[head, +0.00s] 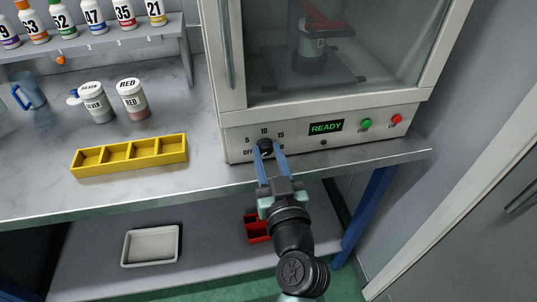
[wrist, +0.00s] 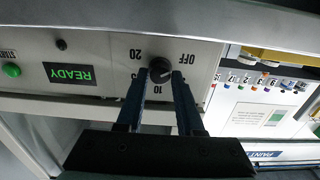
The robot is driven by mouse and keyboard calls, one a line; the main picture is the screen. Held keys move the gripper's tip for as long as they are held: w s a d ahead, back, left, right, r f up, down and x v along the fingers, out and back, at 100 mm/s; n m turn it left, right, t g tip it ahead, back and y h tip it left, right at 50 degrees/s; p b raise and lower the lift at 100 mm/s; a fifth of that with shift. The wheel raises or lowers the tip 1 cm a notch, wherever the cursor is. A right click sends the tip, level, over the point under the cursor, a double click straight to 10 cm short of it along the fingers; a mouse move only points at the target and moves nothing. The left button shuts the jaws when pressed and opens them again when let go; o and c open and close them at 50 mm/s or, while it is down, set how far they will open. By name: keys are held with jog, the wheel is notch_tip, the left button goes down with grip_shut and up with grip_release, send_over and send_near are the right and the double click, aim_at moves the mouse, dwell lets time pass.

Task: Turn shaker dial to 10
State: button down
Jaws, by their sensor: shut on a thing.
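The fingertips also show in the wrist view (wrist: 159,74). The fingers cover some numbers, and the dial's pointer setting cannot be made out clearly.
A green READY display (head: 326,127), a green button (head: 365,123) and a red button (head: 396,119) are right of the dial. A yellow tray (head: 130,155) and two labelled jars, SILVER (head: 97,103) and RED (head: 133,100), stand left on the counter.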

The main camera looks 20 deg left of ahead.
jog(key=shift+m, duration=0.3)
jog(key=m, duration=0.5)
jog(key=shift+d, duration=0.1)
jog(key=m+p, duration=0.2)
jog(key=m, duration=0.4)
jog(key=shift+m, duration=0.4)
jog(key=m+p, duration=0.2)
jog(key=m, duration=0.3)
jog(key=shift+w, duration=0.1)
jog(key=m, duration=0.2)
jog(key=m+p, duration=0.1)
jog(key=m, duration=0.1)
jog(key=m+p, duration=0.1)
jog(key=m, duration=0.1)
jog(key=shift+f, duration=0.25)
jog(key=shift+m, duration=0.3)
jog(key=c, duration=0.6)
grip_release()
jog(key=shift+o, duration=0.2)
